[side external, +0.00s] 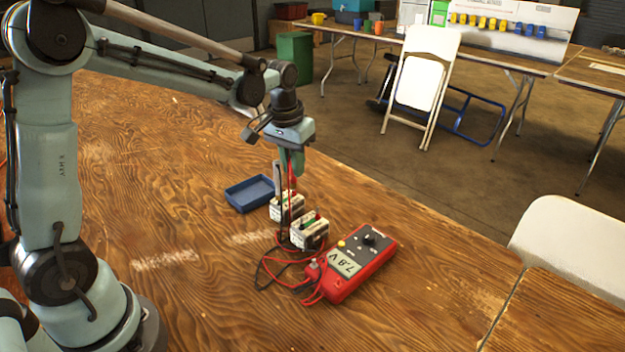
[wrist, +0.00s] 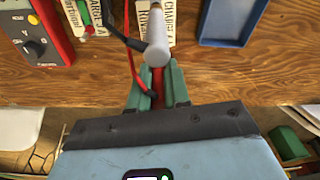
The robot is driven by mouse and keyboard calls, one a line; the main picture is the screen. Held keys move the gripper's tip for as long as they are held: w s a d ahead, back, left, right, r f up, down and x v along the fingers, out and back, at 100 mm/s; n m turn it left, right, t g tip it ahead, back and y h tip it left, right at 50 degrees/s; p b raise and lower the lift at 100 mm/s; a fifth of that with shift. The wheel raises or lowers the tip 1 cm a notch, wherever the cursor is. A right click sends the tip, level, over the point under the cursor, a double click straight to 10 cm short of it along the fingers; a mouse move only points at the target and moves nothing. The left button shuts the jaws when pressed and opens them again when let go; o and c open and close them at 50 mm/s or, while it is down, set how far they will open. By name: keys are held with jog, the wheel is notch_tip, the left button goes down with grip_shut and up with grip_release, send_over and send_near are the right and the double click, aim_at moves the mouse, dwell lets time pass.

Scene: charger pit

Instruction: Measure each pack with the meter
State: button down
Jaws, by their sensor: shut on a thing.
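The red meter (side external: 375,253) lies on the wooden table, its leads trailing to the left. Its display appears to read 7.8 V, turned upside down in the side view. Two white packs, the rear one (side external: 287,208) and the front one (side external: 310,232), stand beside the meter, with red and green on their tops. My gripper (side external: 291,170) points down above the rear pack. Whether the probe touches a pack cannot be told.
An empty blue tray (side external: 236,194) sits just behind and left of the packs; its rim also shows in the wrist view (wrist: 222,42). The looped leads (side external: 275,272) lie left of the meter. The table's left part is bare. A white folding chair (side external: 568,240) stands beyond the right edge.

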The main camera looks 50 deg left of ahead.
jog(key=shift+f, duration=0.25)
dwell(0.3)
jog(key=c, duration=0.7)
grip_release()
jog(key=shift+r, duration=3.75)
jog(key=shift+s, duration=0.1)
